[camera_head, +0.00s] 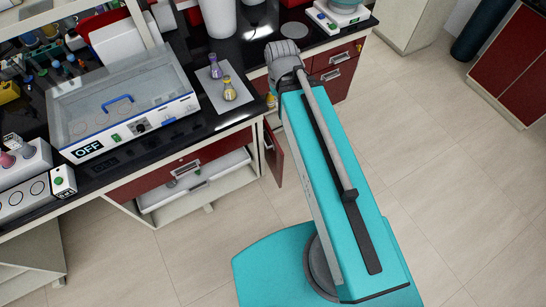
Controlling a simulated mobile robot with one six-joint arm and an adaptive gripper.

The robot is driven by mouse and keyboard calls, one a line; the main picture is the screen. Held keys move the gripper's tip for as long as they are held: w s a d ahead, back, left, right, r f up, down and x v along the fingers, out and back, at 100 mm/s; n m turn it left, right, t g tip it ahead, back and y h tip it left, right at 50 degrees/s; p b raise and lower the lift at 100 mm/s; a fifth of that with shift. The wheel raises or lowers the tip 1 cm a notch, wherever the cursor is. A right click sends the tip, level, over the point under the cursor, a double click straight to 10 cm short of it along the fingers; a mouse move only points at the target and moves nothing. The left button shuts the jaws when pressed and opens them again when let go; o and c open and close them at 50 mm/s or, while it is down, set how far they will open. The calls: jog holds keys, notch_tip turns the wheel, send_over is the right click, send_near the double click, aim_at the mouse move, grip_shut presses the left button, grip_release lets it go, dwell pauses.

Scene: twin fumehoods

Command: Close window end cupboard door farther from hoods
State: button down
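A dark red cupboard door (273,155) stands open below the black bench, seen nearly edge-on just left of my teal column. Its upper part is close to the bench edge, and its far side is partly hidden. I cannot tell whether it is the door the task names. My arm's grey joints show at the top of the column, over the bench edge. My gripper cannot be made out; the arm's end is hidden or out of frame.
The black bench (180,152) holds a clear-lidded device (125,100) marked OFF, and two flasks, purple (215,70) and yellow (229,90), on a pale mat. A red-fronted drawer (180,165) is below. Red cupboards (512,65) stand far right. The tiled floor right of me is clear.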

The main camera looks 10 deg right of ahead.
notch_tip(320, 180, down, 13)
jog(key=b, duration=1.1)
jog(key=shift+r, duration=0.1)
